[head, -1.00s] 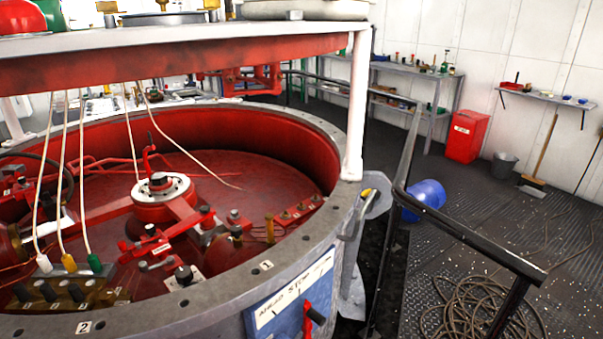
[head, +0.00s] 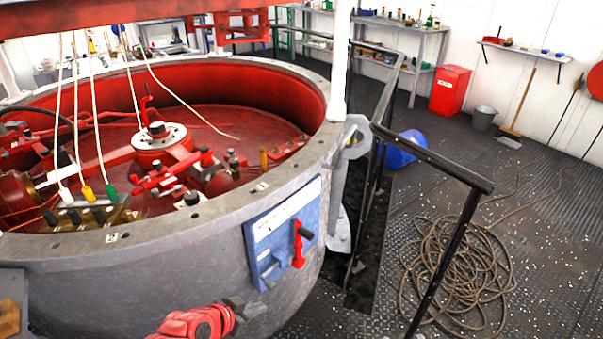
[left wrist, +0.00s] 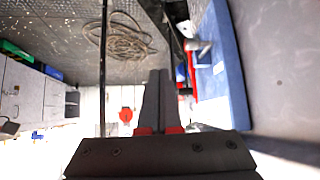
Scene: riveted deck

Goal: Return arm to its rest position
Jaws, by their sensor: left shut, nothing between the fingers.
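My left arm, red, comes in at the bottom of the head view. Its dark left gripper (head: 248,308) is in front of the grey outer wall of the big round drum (head: 130,285), below the blue panel (head: 262,250). In the left wrist view the left gripper's two dark fingers (left wrist: 159,76) lie together, with nothing between them. The blue panel (left wrist: 226,65) shows to the right of the fingers there, with its red lever partly hidden beside them. My right gripper is in neither view.
The red lever (head: 298,245) sticks out from the blue panel. A black railing (head: 430,160) stands right of the drum. A coiled rope (head: 455,270) lies on the deck beyond it. A blue drum (head: 403,150), red bin (head: 450,90) and bucket (head: 482,118) stand farther back.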

